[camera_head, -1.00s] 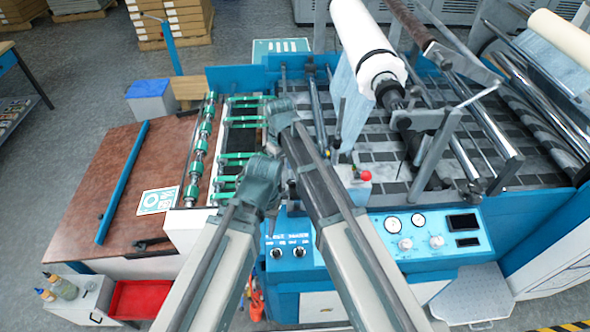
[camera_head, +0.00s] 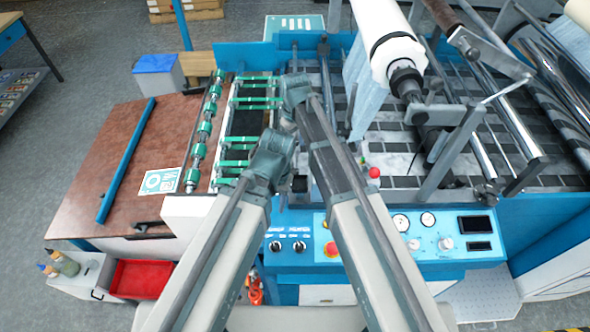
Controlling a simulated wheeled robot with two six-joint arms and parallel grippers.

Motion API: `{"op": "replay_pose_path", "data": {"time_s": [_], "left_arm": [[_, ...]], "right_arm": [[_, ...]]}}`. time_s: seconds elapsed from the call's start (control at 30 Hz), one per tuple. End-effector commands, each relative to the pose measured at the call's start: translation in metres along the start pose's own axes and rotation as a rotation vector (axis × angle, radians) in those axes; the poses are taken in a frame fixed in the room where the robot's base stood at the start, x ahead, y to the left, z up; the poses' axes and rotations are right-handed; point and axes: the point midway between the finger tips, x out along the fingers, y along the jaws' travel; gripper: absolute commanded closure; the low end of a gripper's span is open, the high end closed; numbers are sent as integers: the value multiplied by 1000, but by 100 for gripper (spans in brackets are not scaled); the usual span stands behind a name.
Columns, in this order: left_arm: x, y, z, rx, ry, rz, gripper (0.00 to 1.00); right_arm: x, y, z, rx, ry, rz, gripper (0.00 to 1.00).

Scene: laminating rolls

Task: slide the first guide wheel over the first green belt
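Several green belts (camera_head: 255,103) cross a dark slot on the laminating machine, left of my arms. Green guide wheels (camera_head: 203,138) sit along a metal shaft just left of the belts; which wheel and belt count as first I cannot tell. My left gripper (camera_head: 285,135) is over the right side of the slot, close to the belts. My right gripper (camera_head: 286,95) is farther back near the slot's right edge. Both are seen from behind; their fingers are mostly hidden by the wrists, so I cannot tell whether they hold anything.
A brown table (camera_head: 110,180) with a blue bar (camera_head: 126,160) lies left of the machine. A white roll (camera_head: 388,40) hangs above the right side. A control panel (camera_head: 400,235) with knobs is at the front. A red tray (camera_head: 143,279) stands at lower left.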

Motion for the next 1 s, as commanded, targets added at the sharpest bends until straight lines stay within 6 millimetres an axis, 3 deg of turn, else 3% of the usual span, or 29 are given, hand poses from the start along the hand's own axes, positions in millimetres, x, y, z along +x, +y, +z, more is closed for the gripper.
{"op": "replay_pose_path", "data": {"time_s": [0.03,0.7,1.0], "left_arm": [[12,1,-1,-1,0,0,50],[106,10,-6,15,1,-3,50],[120,11,-7,13,1,-3,50]], "right_arm": [[12,0,0,0,0,0,32],[106,0,0,0,0,0,32],[121,0,0,0,0,0,32]]}}
